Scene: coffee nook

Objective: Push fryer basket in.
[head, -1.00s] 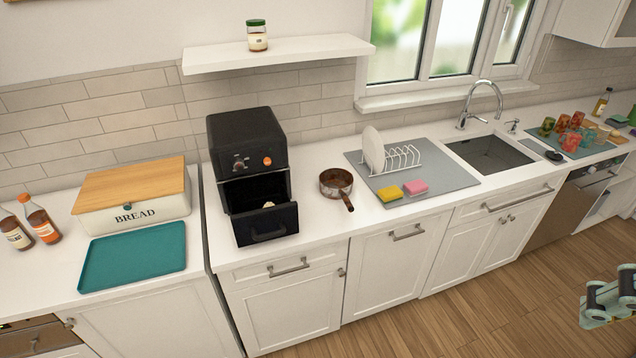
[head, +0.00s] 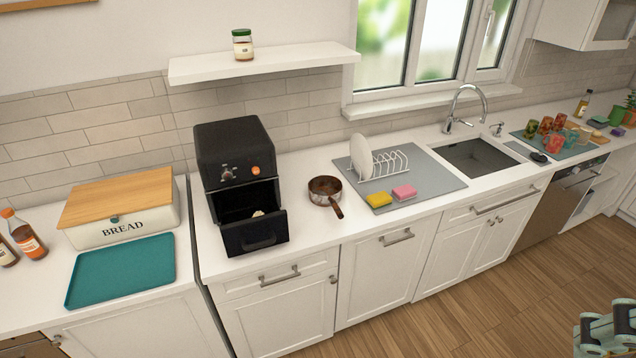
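The black air fryer (head: 236,155) stands on the white counter, left of the middle in the head view. Its basket (head: 255,234) is pulled out toward the front edge of the counter. The basket's open top shows, with a small pale piece of something (head: 258,213) inside. A handle is on the basket's front. Part of my arm (head: 606,328) shows at the lower right corner, far from the fryer. My gripper's fingers cannot be made out in this view.
A brown pot (head: 325,190) stands just right of the fryer, its handle toward the front. A teal tray (head: 121,268) and a bread box (head: 125,228) are to the left. A dish rack (head: 384,164) and sponges are to the right. A shelf (head: 262,62) hangs above. The floor in front is clear.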

